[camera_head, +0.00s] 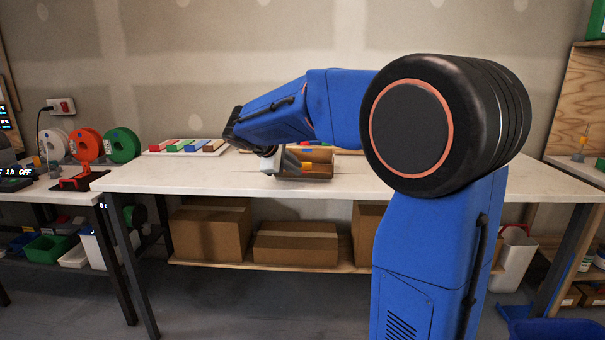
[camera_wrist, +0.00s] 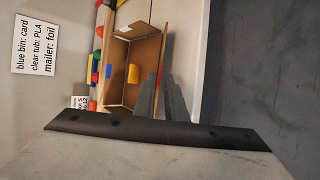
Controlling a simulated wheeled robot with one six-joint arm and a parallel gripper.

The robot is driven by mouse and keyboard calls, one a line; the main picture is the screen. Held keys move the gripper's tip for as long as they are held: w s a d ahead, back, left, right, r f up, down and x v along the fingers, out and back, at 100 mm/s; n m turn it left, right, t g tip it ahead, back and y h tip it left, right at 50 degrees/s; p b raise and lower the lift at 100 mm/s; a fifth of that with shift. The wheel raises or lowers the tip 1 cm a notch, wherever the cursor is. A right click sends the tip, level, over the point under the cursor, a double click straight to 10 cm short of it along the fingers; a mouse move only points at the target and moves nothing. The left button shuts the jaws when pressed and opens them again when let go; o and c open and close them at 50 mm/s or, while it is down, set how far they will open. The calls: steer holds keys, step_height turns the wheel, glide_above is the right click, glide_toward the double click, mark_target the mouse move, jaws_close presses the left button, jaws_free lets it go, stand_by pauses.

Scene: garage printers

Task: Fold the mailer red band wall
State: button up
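The mailer (camera_head: 318,157) is an open brown cardboard box on the white workbench. In the wrist view the mailer (camera_wrist: 122,56) shows raised walls and an upright flap. A yellow piece (camera_wrist: 133,73) lies inside, and a blue mark (camera_wrist: 109,71) is on its left wall. My gripper (camera_head: 279,163) is low at the mailer's left side in the head view. In the wrist view the grey fingers of my gripper (camera_wrist: 164,88) are at the mailer's right wall (camera_wrist: 166,45); their gap is unclear, and they hide part of that wall.
A white tray of coloured pieces (camera_head: 158,147) lies at the bench's back left. Filament spools (camera_head: 122,145) stand on the left table. Cardboard boxes (camera_head: 295,243) fill the shelf below. The workbench (camera_head: 200,180) is clear left of the mailer. A sign (camera_wrist: 36,45) reads "mailer: foil".

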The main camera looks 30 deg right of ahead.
mark_target(310, 178)
steer(key=shift+x, duration=2.65)
jaws_close()
steer(key=shift+s+a+f+t+h, duration=0.25)
steer(key=shift+f+t+h, duration=0.1)
steer(key=shift+t+h, duration=0.15)
jaws_free()
